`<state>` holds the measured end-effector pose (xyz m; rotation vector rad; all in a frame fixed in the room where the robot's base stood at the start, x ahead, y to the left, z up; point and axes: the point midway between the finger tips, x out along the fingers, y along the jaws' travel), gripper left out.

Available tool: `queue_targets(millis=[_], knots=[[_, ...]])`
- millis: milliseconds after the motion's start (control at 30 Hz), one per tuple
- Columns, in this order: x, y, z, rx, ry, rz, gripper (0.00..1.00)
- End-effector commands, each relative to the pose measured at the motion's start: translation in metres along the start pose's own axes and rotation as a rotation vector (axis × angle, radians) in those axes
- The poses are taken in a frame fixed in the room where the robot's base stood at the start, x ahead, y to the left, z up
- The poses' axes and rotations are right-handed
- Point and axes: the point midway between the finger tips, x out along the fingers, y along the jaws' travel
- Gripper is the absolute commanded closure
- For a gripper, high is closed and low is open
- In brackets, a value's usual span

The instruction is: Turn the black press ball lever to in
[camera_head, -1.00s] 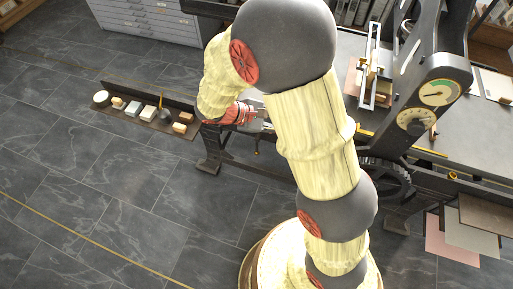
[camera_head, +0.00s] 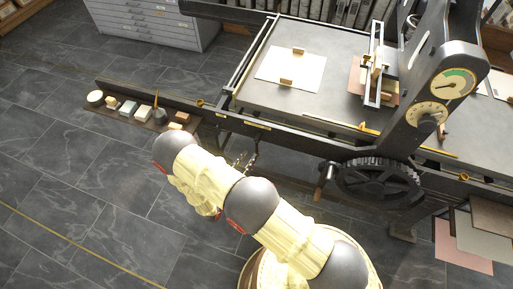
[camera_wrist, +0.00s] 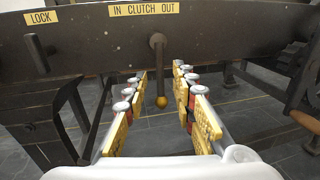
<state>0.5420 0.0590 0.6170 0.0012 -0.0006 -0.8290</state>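The ball lever (camera_wrist: 159,72) hangs almost straight down from a pivot on the dark front rail, with a brass-coloured ball (camera_wrist: 162,102) at its lower end. The yellow label above it reads "IN CLUTCH OUT" (camera_wrist: 144,9); the lever hangs below its middle-to-right part. My gripper (camera_wrist: 160,105) is open, with one row of finger pads left of the ball and the other right of it. No pad visibly touches the lever. In the head view my gripper (camera_head: 243,162) is small, in front of the black press (camera_head: 300,143), and the lever is hard to make out.
A "LOCK" label (camera_wrist: 41,17) with a short handle (camera_wrist: 35,48) is to the left. A toothed wheel (camera_head: 378,184) with a crank handle (camera_head: 324,176) is to the right. A low shelf with small blocks (camera_head: 132,110) stands left. Open floor lies in front.

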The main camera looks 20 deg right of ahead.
Motion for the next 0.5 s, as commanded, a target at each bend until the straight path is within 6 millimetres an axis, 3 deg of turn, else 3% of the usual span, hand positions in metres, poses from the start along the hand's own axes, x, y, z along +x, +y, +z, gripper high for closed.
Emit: queue_targets(millis=[500], knots=[[0.065, 0.000, -0.004, -0.001, 0.000, 0.002, 0.74]])
